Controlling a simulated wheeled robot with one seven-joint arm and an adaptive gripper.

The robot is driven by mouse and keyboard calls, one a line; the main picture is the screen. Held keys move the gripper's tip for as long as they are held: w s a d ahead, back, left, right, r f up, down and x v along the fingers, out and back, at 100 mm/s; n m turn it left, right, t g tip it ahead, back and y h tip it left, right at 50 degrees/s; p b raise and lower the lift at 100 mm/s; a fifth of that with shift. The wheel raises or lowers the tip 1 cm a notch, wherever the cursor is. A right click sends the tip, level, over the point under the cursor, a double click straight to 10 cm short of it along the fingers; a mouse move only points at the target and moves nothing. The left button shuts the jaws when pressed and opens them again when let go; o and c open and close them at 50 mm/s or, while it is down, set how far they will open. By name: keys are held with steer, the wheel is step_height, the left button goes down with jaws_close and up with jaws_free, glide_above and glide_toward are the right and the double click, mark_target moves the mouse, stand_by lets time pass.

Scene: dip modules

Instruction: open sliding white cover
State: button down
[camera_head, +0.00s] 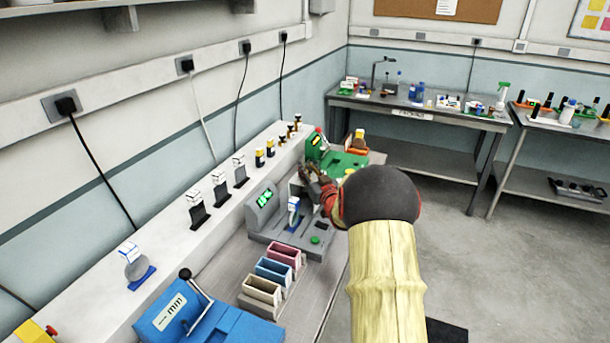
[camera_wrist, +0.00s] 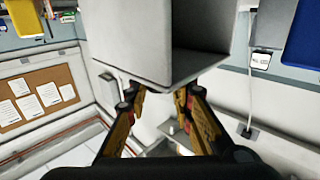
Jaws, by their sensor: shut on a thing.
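The white cover (camera_wrist: 160,45) is a box-like shell that fills the upper middle of the wrist view, with a dark hollow open on its right side. In the head view a pale part of the cover (camera_head: 296,186) shows on the grey machine (camera_head: 285,225), largely hidden by my gripper. My gripper (camera_head: 312,178) is at the machine's far right end. In the wrist view my gripper (camera_wrist: 157,100) has its two fingers at the cover's lower edge and is shut on it. The exact contact is hard to see.
A green machine (camera_head: 345,160) stands just beyond. Coloured slotted holders (camera_head: 270,274) and a blue lever machine (camera_head: 190,310) stand nearer. Several small modules line the white ledge (camera_head: 180,255) along the wall. Open floor (camera_head: 500,260) lies to the right.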

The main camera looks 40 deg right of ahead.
steer(key=c, duration=1.5)
jaws_free()
steer(key=shift+s, duration=0.1)
steer(key=v, duration=1.2)
steer(key=shift+a, duration=0.1)
